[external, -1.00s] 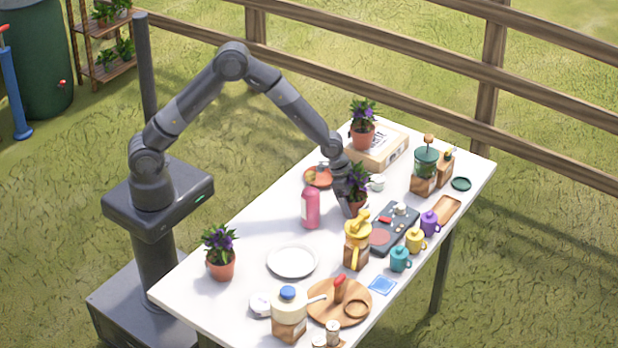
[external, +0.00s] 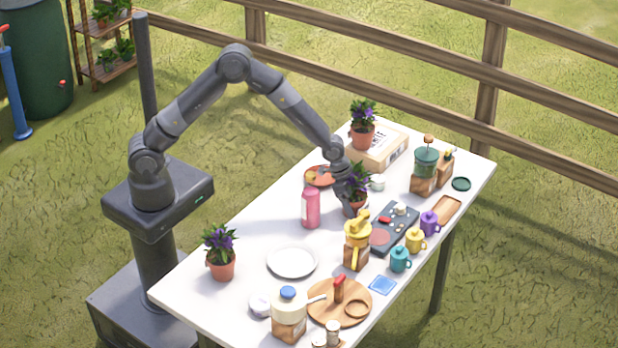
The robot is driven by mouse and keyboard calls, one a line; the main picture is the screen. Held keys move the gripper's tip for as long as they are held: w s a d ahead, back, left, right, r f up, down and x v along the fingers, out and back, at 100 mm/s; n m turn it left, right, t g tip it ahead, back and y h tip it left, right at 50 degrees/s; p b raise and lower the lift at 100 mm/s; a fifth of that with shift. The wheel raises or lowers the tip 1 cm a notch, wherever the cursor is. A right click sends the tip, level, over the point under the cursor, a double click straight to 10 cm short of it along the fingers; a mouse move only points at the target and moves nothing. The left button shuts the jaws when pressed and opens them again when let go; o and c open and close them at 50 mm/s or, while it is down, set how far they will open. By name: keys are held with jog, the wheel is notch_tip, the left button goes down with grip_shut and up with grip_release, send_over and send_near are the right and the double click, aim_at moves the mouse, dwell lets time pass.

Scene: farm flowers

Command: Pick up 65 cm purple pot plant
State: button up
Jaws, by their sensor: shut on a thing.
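Three purple-flowered plants in terracotta pots show in the external view. One purple pot plant (external: 358,181) is at my gripper (external: 351,203), near the middle of the table. My gripper is shut on this plant; its fingers and the lower pot are partly hidden. I cannot tell whether the pot is clear of the table. A second purple pot plant (external: 363,125) stands on a box at the far end. A third purple pot plant (external: 221,254) stands at the table's left edge.
A pink bottle (external: 310,208) stands just left of my gripper. A yellow-topped jug (external: 357,241) and a dark tray (external: 394,229) are close on the right. A red plate (external: 319,176) lies behind. The white table (external: 245,300) has bare room around the white plate (external: 292,261).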

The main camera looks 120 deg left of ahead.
jog(key=shift+c, duration=0.8)
